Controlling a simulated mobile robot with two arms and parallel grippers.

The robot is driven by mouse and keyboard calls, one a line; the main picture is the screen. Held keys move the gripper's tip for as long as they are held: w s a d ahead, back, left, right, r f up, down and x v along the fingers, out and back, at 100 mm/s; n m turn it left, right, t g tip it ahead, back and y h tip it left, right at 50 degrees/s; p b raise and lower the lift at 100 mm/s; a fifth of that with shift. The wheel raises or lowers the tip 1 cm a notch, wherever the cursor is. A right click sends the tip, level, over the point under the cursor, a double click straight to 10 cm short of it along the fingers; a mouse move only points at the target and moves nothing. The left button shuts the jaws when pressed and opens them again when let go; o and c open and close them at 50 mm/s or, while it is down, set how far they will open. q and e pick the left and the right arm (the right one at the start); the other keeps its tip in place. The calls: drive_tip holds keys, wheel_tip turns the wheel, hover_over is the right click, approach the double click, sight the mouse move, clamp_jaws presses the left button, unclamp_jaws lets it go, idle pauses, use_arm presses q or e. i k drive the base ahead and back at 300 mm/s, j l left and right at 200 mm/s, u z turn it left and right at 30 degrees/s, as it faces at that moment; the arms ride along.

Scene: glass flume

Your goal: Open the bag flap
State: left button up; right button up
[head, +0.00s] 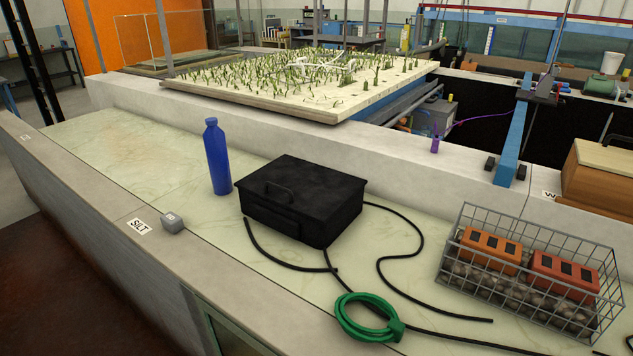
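A black bag (301,198) sits on the pale worktop, near the middle of the head view. It is boxy, with a handle (279,190) on its top and what looks like a pocket or front strip (272,219) on the side facing me. Its top flap looks closed, lying flat over the bag. The underside and far side of the bag are hidden. Neither of my grippers shows in the head view.
A blue bottle (217,157) stands left of the bag. Black cable (385,270) runs around its right and front, with a green coil (366,318) in front. A wire basket (530,275) holding orange boxes stands right. The worktop's left stretch is clear.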

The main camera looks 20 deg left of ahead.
sight(316, 193)
drive_tip(key=i+j+z, duration=0.15)
drive_tip(key=j+z, duration=0.25)
drive_tip(key=j, duration=0.85)
drive_tip(key=j+z, duration=0.35)
drive_tip(key=j, duration=0.9)
